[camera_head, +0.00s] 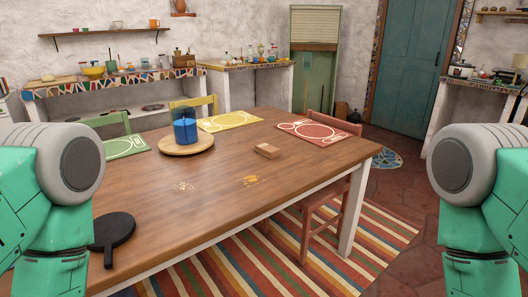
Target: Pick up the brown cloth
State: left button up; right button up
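A small brown folded block, which looks like the brown cloth (267,150), lies on the wooden table (200,215) right of its middle. It lies flat and nothing covers it. My left and right arms show at the two sides of the head view, but neither gripper is in view. Nothing of mine touches the brown cloth.
A blue container (185,127) stands on a round wooden board (170,148). Yellow (228,121), red (318,132) and green (122,148) placemats lie near the table's edges. A black round paddle-like item (113,229) lies at the near left.

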aim_at(268, 151)
jog(key=u, duration=0.3)
jog(key=i+l+u, duration=0.1)
jog(key=l+u, duration=0.15)
jog(key=u, duration=0.15)
jog(key=i+l+u, duration=0.1)
jog(key=l+u, duration=0.2)
jog(key=u, duration=0.15)
jog(key=l+u, duration=0.65)
jog(key=u, duration=0.15)
